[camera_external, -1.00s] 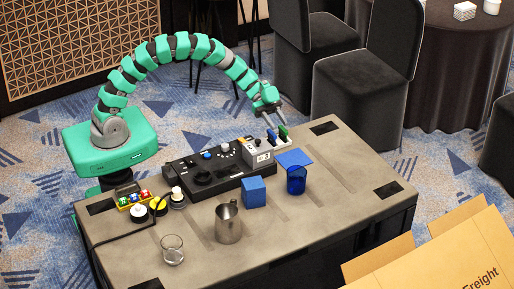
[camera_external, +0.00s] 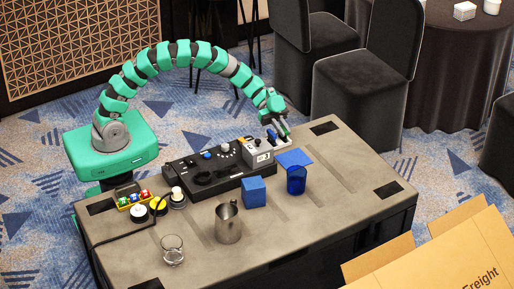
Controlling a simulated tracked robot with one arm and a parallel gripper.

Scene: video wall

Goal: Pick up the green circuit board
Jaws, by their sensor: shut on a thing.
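The green circuit board (camera_external: 284,133) is a small upright piece at the right end of the grey box on the table, largely covered by my gripper. My gripper (camera_external: 281,127) points down over it with its fingers shut on the board. The board's lower edge is still at the level of the holder, and I cannot tell whether it is clear of it. A blue upright board (camera_external: 271,137) stands just to the left, close to my fingers.
The grey box (camera_external: 258,155) stands beside a black control panel (camera_external: 205,170). A blue mat (camera_external: 294,158), blue cup (camera_external: 296,181), blue cube (camera_external: 253,192), metal pitcher (camera_external: 228,224) and glass (camera_external: 172,249) are nearby. The table's right side is clear.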

